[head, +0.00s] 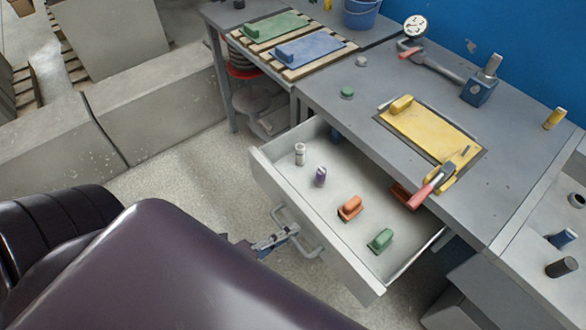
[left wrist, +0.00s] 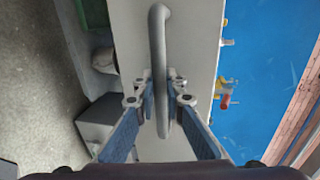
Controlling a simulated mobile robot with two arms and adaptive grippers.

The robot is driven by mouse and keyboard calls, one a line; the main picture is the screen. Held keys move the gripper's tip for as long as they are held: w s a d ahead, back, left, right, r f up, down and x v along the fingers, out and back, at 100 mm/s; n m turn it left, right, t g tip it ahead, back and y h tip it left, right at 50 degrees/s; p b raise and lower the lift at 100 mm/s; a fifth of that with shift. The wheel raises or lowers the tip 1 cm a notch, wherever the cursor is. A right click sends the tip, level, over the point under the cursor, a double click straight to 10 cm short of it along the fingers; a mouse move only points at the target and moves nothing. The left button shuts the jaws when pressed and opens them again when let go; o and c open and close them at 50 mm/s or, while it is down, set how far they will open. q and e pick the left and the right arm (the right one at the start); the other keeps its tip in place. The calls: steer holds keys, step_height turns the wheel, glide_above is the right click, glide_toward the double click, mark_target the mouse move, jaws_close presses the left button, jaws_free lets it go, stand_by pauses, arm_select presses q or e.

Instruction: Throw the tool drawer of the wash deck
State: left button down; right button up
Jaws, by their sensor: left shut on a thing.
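The tool drawer (head: 268,184) is pulled out from under the grey wash deck (head: 345,95). My left gripper (head: 283,236) is at this handle. In the left wrist view the handle (left wrist: 158,60) runs between the two blue-padded fingers (left wrist: 161,97), and the gripper is shut on it. My dark arm covers the lower left of the head view. My right gripper is not in view.
Slatted racks with green and blue floats (head: 310,46) stand behind. A low concrete wall (head: 170,110) runs at left. Bare floor lies before the drawer.

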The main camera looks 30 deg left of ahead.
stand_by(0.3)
arm_select(q)
steer(key=c, duration=2)
jaws_free()
steer(key=shift+o, duration=0.2)
steer(key=shift+s, duration=0.1)
steer(key=v, duration=1.2)
steer(key=shift+f, duration=0.1)
